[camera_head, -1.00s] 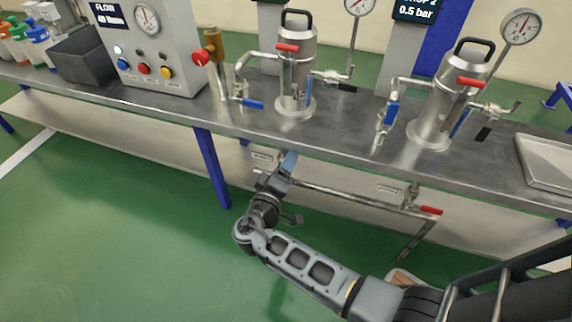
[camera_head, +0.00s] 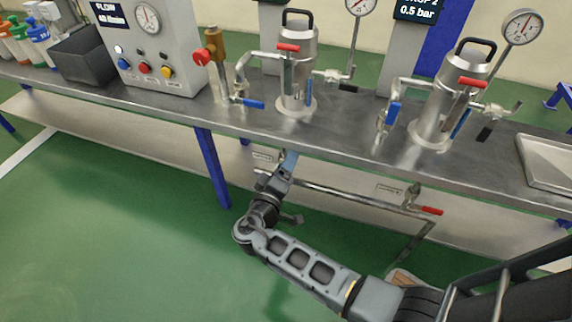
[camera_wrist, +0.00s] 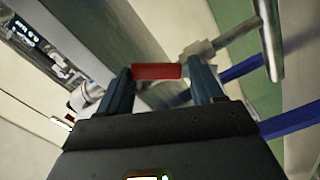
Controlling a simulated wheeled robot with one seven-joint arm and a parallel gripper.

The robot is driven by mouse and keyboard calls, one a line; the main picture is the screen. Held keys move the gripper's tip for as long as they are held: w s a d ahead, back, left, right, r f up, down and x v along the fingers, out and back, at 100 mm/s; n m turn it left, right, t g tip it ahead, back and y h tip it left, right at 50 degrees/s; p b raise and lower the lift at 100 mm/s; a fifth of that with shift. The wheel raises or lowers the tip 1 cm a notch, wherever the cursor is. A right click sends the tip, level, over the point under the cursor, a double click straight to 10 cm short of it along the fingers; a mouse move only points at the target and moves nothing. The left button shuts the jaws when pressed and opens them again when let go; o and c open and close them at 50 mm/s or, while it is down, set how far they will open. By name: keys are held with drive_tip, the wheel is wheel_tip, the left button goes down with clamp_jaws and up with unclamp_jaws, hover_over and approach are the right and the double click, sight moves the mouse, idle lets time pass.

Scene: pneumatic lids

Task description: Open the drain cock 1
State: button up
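The drain cock under the left vessel is mostly hidden behind my gripper (camera_head: 289,160) in the head view. A small label (camera_head: 263,156) shows beside it. In the wrist view a red lever handle (camera_wrist: 156,71) lies crosswise between the two blue fingers of my gripper (camera_wrist: 161,84). The fingers are spread wide, one near each end of the handle. I cannot tell whether either finger touches it. A metal valve body and pipe (camera_wrist: 225,38) run to the upper right of the handle.
The steel bench top (camera_head: 340,130) is above my gripper, carrying the left vessel (camera_head: 297,75) and right vessel (camera_head: 440,105). A drain pipe (camera_head: 350,194) runs under it to another cock with a red handle (camera_head: 431,210). A blue bench leg (camera_head: 212,168) stands left of my gripper.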

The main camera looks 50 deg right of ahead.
drive_tip(key=shift+o, duration=1)
drive_tip(key=shift+w+a+r+t, duration=0.3)
drive_tip(key=shift+w+a+r, duration=0.15)
drive_tip(key=shift+w+r, duration=0.35)
drive_tip(key=s+a+f, duration=0.1)
drive_tip(key=s+a, duration=0.3)
drive_tip(key=a, duration=0.3)
drive_tip(key=shift+s+a+f, duration=0.3)
drive_tip(key=shift+f, duration=0.05)
drive_tip(key=v, duration=0.7)
drive_tip(key=shift+a+p, duration=0.45)
